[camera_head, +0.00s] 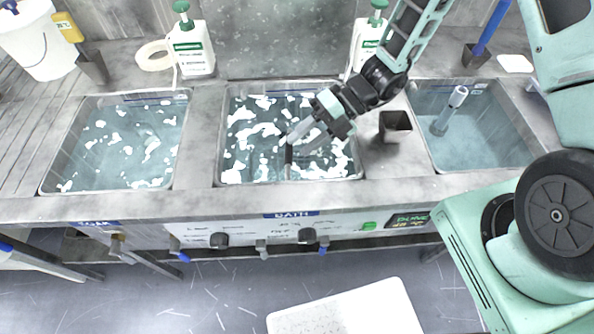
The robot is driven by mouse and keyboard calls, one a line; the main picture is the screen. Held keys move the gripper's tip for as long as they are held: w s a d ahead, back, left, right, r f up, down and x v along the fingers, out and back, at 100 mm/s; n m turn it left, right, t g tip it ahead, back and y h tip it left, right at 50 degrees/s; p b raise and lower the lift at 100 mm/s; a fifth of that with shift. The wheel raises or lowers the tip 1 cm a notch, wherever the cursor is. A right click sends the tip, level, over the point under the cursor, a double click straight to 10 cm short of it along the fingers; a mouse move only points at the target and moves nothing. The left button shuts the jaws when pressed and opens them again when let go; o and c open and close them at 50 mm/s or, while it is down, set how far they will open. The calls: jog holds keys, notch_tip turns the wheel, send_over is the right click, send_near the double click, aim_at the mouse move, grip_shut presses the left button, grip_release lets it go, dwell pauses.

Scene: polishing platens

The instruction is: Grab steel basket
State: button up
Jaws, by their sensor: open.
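I cannot clearly make out a steel basket. A thin dark upright piece (288,160) shows in the foamy middle basin, marked BATH (222,130), right under my gripper; I cannot tell whether it is a basket handle or part of my gripper. My gripper (294,140) reaches down from the upper right over this basin and is open. Nothing is visibly held between its fingers. White foam covers much of the water and hides what lies below.
The left basin (50,165) also holds foamy water. The right basin (421,115) has clear water and a grey upright cylinder (448,112). A dark square cup (395,127) stands between basins. Green-capped bottles (190,50) and (366,42) stand behind. A white board (345,312) lies below.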

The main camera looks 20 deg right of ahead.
aim_at(290, 165)
jog(key=shift+w+d+f+m, duration=0.1)
jog(key=shift+w+f+m, duration=0.1)
jog(key=shift+f+m, duration=0.25)
jog(key=shift+a+f, duration=0.1)
jog(key=shift+a, duration=0.15)
jog(key=p+x, duration=0.1)
jog(key=x, duration=0.5)
jog(key=shift+s+a+f, duration=0.2)
jog(key=shift+s+f, duration=0.05)
jog(key=shift+f, duration=0.05)
grip_shut()
dwell(0.6)
